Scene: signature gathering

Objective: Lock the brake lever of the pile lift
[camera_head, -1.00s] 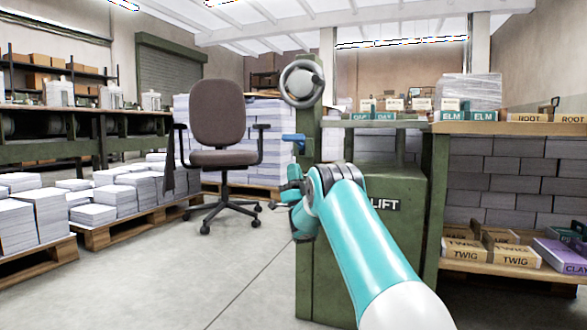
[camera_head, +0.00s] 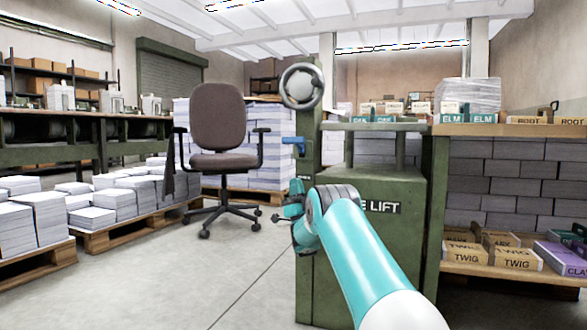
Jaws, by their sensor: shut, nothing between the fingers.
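The pile lift is a green machine (camera_head: 380,235) with a label ending in "LIFT" (camera_head: 382,208) on its front; my arm covers the start of the label. A green post rises at its left, with a grey handwheel (camera_head: 302,86) near the top. A blue lever (camera_head: 295,141) sticks out leftward from the post, below the wheel; it looks like the brake lever. My gripper (camera_head: 284,214) is shut and empty, below the blue lever and apart from it, in front of the post's left edge. My wrist partly hides the fingers.
An office chair (camera_head: 218,130) stands at the left behind the lift. Paper stacks on pallets (camera_head: 120,232) line the left floor. A shelf with labelled boxes (camera_head: 512,257) stands to the right of the lift. The floor between chair and lift is clear.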

